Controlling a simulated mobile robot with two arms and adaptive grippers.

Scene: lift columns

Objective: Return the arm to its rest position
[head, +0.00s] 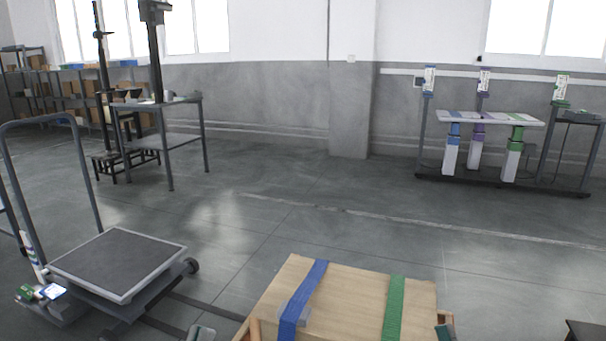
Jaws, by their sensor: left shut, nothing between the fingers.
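My right gripper is not in view.
A wooden box (355,283) with a blue strap (305,296) and a green strap (394,305) stands close in front. A cart (120,262) with a dark platform is at the left. A workbench (160,103) and lift columns (476,148) stand farther back. The middle floor is clear.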

